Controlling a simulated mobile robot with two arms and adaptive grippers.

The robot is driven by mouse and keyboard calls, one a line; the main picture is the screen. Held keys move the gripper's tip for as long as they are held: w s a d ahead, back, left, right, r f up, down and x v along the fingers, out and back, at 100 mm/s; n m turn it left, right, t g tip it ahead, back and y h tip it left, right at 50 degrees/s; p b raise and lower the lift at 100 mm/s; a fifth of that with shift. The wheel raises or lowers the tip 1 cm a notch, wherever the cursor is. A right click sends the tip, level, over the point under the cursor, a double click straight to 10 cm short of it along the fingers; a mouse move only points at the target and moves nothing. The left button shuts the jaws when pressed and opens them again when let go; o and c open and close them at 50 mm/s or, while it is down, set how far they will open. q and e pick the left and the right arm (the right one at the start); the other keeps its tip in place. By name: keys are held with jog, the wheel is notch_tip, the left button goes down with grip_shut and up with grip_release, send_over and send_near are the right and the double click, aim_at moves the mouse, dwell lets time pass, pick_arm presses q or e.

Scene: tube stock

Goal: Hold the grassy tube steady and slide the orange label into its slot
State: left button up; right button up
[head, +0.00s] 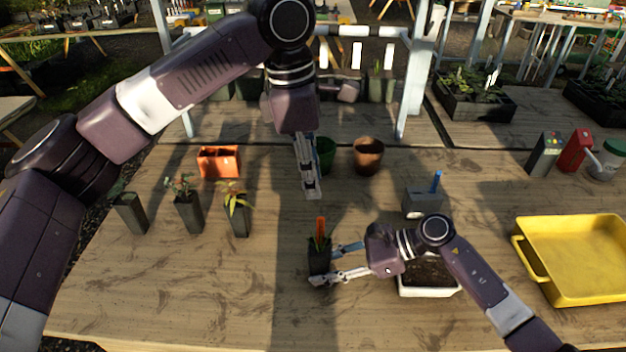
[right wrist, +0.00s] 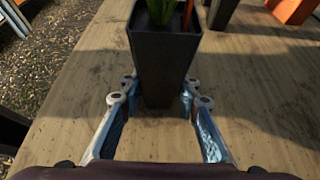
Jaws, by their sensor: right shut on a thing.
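The grassy tube (head: 319,262) is a dark square pot with green leaves, upright on the table in the middle front of the head view. It also fills the top middle of the right wrist view (right wrist: 165,62). My right gripper (head: 325,264) has its fingers on either side of the tube and is shut on it, low down. The orange label (head: 320,227) stands up out of the tube's top among the leaves, and its foot is hidden. My left gripper (head: 312,194) points down above and behind the label, apart from it. I see nothing in it, and its finger gap is unclear.
Three dark plant tubes (head: 239,223) stand to the left. An orange pot (head: 218,162), a green pot (head: 327,157) and a brown pot (head: 368,157) stand behind. A white soil tray (head: 430,292) lies by my right arm, and a yellow tray (head: 570,292) is farther right.

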jog(key=o, duration=0.9)
jog(key=shift+o, duration=0.2)
jog(key=v, duration=1.2)
jog(key=shift+f, duration=0.1)
